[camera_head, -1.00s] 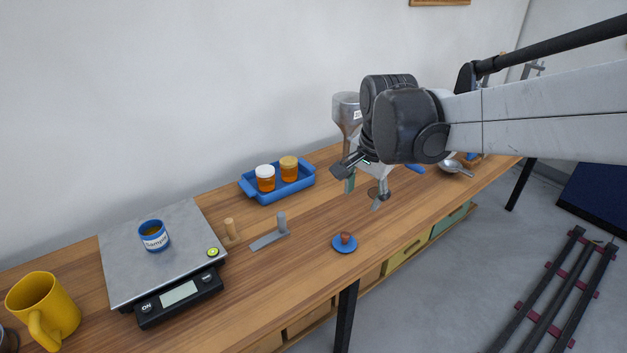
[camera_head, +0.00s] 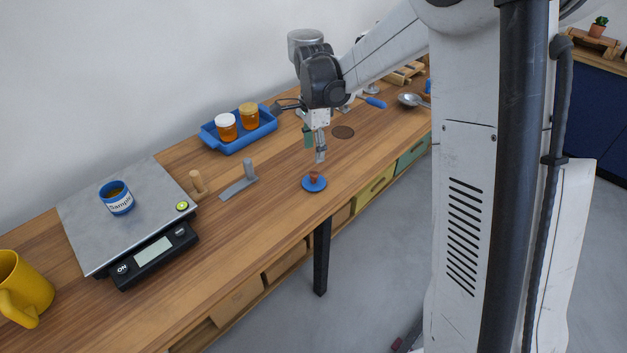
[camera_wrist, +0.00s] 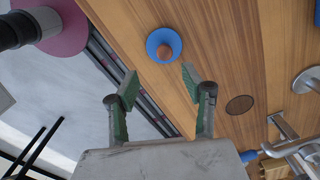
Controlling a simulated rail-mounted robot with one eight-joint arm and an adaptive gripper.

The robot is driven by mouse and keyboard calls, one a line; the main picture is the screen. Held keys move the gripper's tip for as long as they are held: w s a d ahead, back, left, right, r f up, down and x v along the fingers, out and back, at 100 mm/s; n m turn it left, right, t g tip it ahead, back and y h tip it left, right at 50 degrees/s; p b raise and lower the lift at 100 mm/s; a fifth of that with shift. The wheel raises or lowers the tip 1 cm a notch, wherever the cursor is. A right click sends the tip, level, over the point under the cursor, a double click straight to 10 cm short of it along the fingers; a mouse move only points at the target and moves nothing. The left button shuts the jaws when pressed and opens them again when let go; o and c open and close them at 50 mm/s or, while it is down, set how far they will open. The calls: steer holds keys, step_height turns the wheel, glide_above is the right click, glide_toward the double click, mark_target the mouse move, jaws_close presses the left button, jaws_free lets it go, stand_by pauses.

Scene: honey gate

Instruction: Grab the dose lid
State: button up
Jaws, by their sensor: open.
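The dose lid (camera_head: 313,184) looks like a small blue disc with a brown knob on top. It lies on the wooden table near the front edge, right of the grey metal piece. In the wrist view the lid (camera_wrist: 164,46) shows beyond the fingertips, roughly midway between them. My gripper (camera_head: 314,151) points down above the table, a little behind the lid and apart from it. In the wrist view my gripper (camera_wrist: 160,80) is open and empty, its green-padded fingers spread.
A grey metal piece with a post (camera_head: 240,186) and a wooden peg (camera_head: 198,182) stand left of the lid. A blue tray (camera_head: 239,145) holds two jars. A scale (camera_head: 128,212) bears a blue sample cup (camera_head: 117,197). A dark round spot (camera_head: 343,131) lies to the right.

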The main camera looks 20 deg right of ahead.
mark_target(315, 172)
step_height(315, 172, down, 6)
steer(key=shift+r, duration=0.1)
steer(key=shift+w+d+f, duration=0.1)
steer(key=shift+w+f, duration=0.05)
steer(key=shift+f, duration=0.75)
steer(key=shift+w+d+f, duration=0.1)
steer(key=shift+w+f, duration=0.05)
steer(key=shift+f, duration=0.75)
steer(key=shift+w+d+f, duration=0.1)
steer(key=shift+w+f, duration=0.05)
steer(key=shift+f, duration=0.75)
steer(key=shift+c, duration=0.5)
jaws_close()
